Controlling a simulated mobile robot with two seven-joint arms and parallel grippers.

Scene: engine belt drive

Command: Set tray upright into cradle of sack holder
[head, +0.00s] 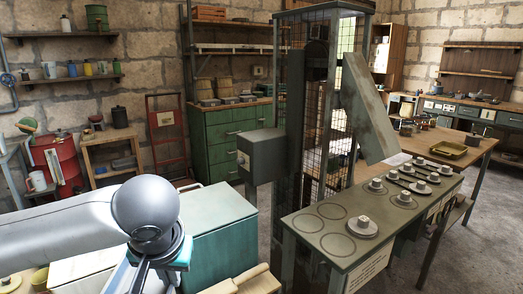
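A shallow olive-yellow tray (450,148) lies flat on the wooden table at the right, far from my grippers. I cannot pick out a sack holder or its cradle with certainty. A red upright frame like a hand truck (164,128) stands against the back wall, left of the green drawers. My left arm comes in from the left, and my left gripper (160,272) points down at the bottom edge, beside a teal box. Its fingers are mostly hidden or cut off, so its opening does not show. My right gripper is out of view.
A green-grey bench (300,236) with ringed spots and several round pieces stands at front right. A tall mesh-caged machine (305,110) with a tilted panel (367,108) rises behind it. The teal box (222,225) is close to my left arm. Grey floor (470,245) is open at right.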

